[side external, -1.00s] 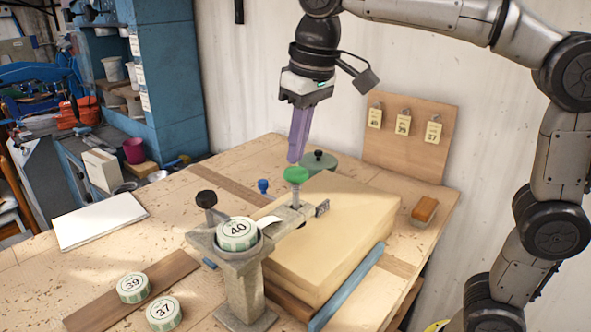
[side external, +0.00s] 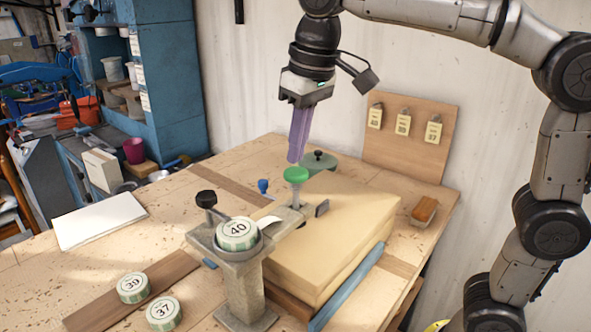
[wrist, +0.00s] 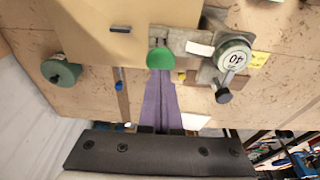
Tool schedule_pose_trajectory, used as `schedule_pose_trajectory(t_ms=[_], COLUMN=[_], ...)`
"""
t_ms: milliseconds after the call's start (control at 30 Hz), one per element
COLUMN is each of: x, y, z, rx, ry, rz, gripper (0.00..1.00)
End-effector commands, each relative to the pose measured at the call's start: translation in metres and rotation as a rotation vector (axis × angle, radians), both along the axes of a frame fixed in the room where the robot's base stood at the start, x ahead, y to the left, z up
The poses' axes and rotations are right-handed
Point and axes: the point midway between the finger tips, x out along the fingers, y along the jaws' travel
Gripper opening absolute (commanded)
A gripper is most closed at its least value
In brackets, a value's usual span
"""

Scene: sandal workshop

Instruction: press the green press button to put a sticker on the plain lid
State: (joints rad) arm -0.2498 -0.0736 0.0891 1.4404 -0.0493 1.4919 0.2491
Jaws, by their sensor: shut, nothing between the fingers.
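The green press button (side external: 296,174) tops a thin post on the metal press (side external: 240,275). The tan box (side external: 345,225) lies under the press arm, and its plain lid shows no sticker on the visible part. A roll marked 40 (side external: 237,234) sits on the press, with a pale strip (side external: 266,225) running from it toward the post. My gripper (side external: 295,160) has its purple fingers shut and empty, pointing down just above the button. In the wrist view the button (wrist: 160,56) lies at the fingertips (wrist: 160,71); whether they touch I cannot tell.
Rolls marked 39 (side external: 133,287) and 37 (side external: 164,313) rest at the front left. A dark green round object (side external: 319,160) stands behind the button. A brush (side external: 424,211) lies right of the box. A tag board (side external: 410,135) leans on the wall.

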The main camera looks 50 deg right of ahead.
Motion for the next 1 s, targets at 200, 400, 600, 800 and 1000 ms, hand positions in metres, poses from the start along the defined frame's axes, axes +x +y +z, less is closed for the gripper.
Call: schedule_pose_trajectory(t_ms=[200, 400, 600, 800, 1000], x=[0.000, 0.000, 0.000, 0.000, 0.000], y=[0.000, 0.000, 0.000, 0.000, 0.000], z=[0.000, -0.004, -0.009, -0.015, -0.021], rx=[0.000, 0.000, 0.000, 0.000, -0.001], ry=[0.000, 0.000, 0.000, 0.000, 0.002], rz=[0.000, 0.000, 0.000, 0.000, 0.000], gripper=[0.00, 0.00, 0.00, 0.00, 0.00])
